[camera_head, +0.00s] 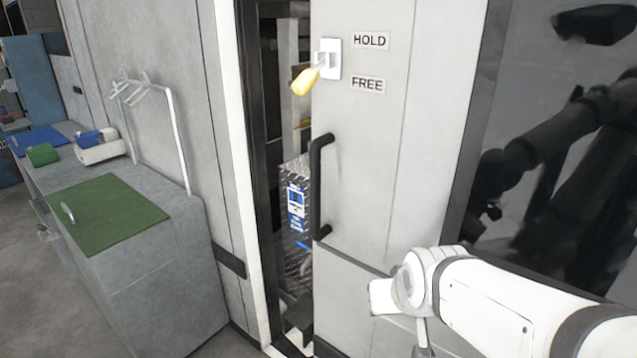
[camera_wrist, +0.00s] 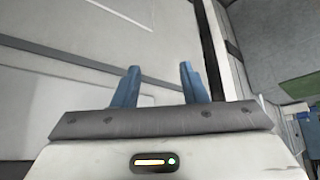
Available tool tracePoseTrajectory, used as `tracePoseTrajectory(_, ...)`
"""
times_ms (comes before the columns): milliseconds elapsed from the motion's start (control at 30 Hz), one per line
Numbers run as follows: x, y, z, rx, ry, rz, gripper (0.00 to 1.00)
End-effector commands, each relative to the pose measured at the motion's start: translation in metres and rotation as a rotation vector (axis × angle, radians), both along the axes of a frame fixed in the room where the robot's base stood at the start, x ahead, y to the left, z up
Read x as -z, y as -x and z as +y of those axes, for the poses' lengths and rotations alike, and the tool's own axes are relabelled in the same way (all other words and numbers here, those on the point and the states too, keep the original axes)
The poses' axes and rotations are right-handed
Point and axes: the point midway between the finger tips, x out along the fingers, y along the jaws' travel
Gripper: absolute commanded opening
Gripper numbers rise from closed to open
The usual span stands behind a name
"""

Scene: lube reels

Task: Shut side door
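The side door (camera_head: 373,150) is a pale grey panel with a black vertical handle (camera_head: 317,187) near its left edge. It stands partly open, with a gap between its left edge and the white-edged frame (camera_head: 243,170). A yellow-tipped lever (camera_head: 304,79) on a white plate sits beside HOLD and FREE labels. My gripper's fingers are hidden in the head view; my wrist is at lower right, below and right of the handle. In the wrist view my gripper (camera_wrist: 158,88) is open and empty, its two blue fingers apart before the pale panel.
A grey counter (camera_head: 150,255) with a green mat (camera_head: 105,213) stands at left. A white rack (camera_head: 165,130) rises from it. A dark window (camera_head: 550,150) reflects my arm at right. Through the gap, a blue-labelled item (camera_head: 296,207) shows inside.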

Motion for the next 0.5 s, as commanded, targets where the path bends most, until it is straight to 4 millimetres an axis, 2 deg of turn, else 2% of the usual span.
tracePoseTrajectory(100, -0.013, -0.041, 0.023, -0.053, -0.025, -0.210, 0.39)
tracePoseTrajectory(200, -0.030, -0.069, 0.043, -0.090, -0.048, -0.395, 0.39)
tracePoseTrajectory(333, -0.058, -0.093, 0.073, -0.151, -0.107, -0.620, 0.39)
tracePoseTrajectory(500, -0.090, -0.105, 0.099, -0.197, -0.168, -0.844, 0.39)
